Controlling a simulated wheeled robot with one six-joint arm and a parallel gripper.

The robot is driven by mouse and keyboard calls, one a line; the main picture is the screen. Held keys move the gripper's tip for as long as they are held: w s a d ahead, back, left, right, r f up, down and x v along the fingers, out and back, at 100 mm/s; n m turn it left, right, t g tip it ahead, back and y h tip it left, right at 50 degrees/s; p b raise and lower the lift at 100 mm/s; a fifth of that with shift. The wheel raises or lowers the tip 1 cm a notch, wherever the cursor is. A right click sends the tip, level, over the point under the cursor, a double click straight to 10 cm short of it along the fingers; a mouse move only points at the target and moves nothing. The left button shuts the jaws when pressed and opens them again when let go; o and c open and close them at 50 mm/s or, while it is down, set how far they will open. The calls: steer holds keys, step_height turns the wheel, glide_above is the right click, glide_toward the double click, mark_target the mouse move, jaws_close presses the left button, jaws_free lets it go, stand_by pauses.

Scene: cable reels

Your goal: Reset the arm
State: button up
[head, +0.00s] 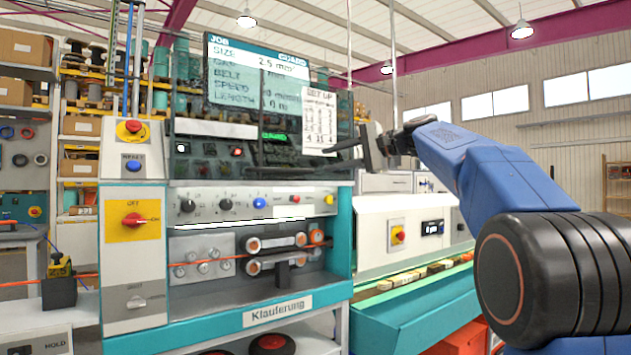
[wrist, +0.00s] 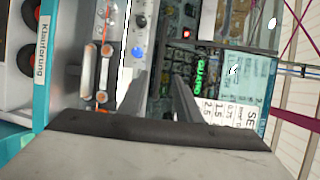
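My gripper (head: 372,150) is at the end of my blue arm, raised in front of the machine's dark control panel, right of its middle in the head view. In the wrist view my gripper (wrist: 158,95) shows two dark fingers apart with nothing between them. The fingers point towards the machine (head: 262,235), whose knobs and panel lie beyond them. I cannot tell the exact gap between the fingertips and the panel.
A job screen (head: 235,75) and a set-up sheet (head: 319,120) are near my gripper. A red-yellow switch (head: 134,220) and blue reset button (head: 133,166) are at left. A teal conveyor (head: 415,300) runs below my arm. Shelves with reels (head: 85,90) stand behind.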

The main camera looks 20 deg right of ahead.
steer(key=s+a+f+n+g+h, duration=0.2)
steer(key=s+a+f+h, duration=0.15)
steer(key=s+f, duration=0.85)
steer(key=s+a+f+n+g+h, duration=0.3)
steer(key=s+f, duration=0.5)
steer(key=f, duration=0.8)
steer(key=s+d+f+n+g+h, duration=0.1)
steer(key=s+f+n+h, duration=0.1)
steer(key=s+f, duration=1)
steer(key=s+d+f+n+g+h, duration=0.1)
steer(key=s+f+n+h, duration=0.1)
steer(key=s+f, duration=0.9)
step_height(320, 180, down, 6)
steer(key=shift+s+d+r+n, duration=0.1)
steer(key=shift+s+d+n, duration=0.25)
steer(key=shift+n, duration=0.55)
steer(key=shift+a, duration=0.1)
